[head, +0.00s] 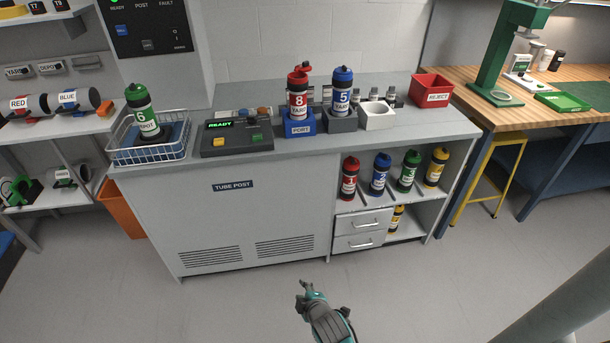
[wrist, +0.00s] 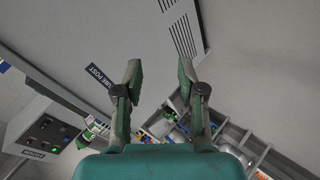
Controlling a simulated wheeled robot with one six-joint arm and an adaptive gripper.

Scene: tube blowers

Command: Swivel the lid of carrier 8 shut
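Carrier 8 (head: 297,103) is a dark canister with a red top and a white label with a red 8. It stands upright in the blue block marked PORT (head: 299,129) on the grey counter. Its red lid (head: 301,70) looks swung up and to one side, so it sits open. My gripper (head: 306,287) is low in front of the cabinet, well below and apart from the carrier. In the wrist view my gripper (wrist: 160,75) has its two fingers spread with nothing between them. I cannot make out carrier 8 in the wrist view.
Blue-topped carrier 5 (head: 342,93) stands close to the right of carrier 8, in a grey block. A white holder (head: 376,115) and a red REJECT bin (head: 432,90) are further right. A control box (head: 237,137) reading READY and a wire basket (head: 150,150) with carrier 6 are left.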

